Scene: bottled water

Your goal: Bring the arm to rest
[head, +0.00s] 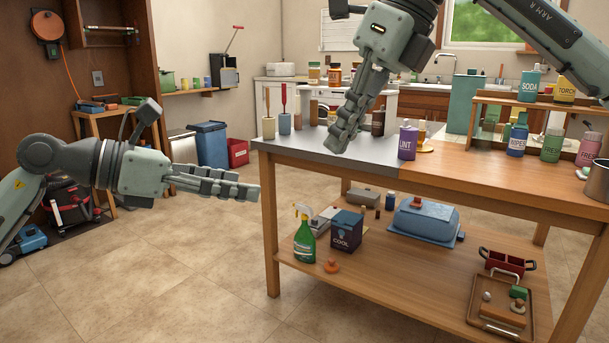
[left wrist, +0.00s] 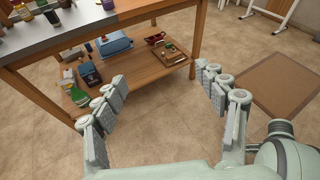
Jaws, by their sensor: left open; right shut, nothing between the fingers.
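My left gripper (head: 250,189) reaches in from the left over the open floor, just left of the wooden table (head: 450,178). Its fingers point right and are empty. In the left wrist view my left gripper (left wrist: 166,90) shows its two fingers spread wide apart, with only floor and the table's lower shelf beyond them. My right gripper (head: 337,143) comes down from the top, over the grey left part of the table top. Its fingers are together and point down, with nothing visible between them.
On the table top, a purple bottle (head: 407,142) stands right of my right gripper, with several bottles on a riser further right. The lower shelf holds a green spray bottle (head: 304,237), a dark blue box (head: 346,232) and a blue container (head: 422,220). Floor is clear at front left.

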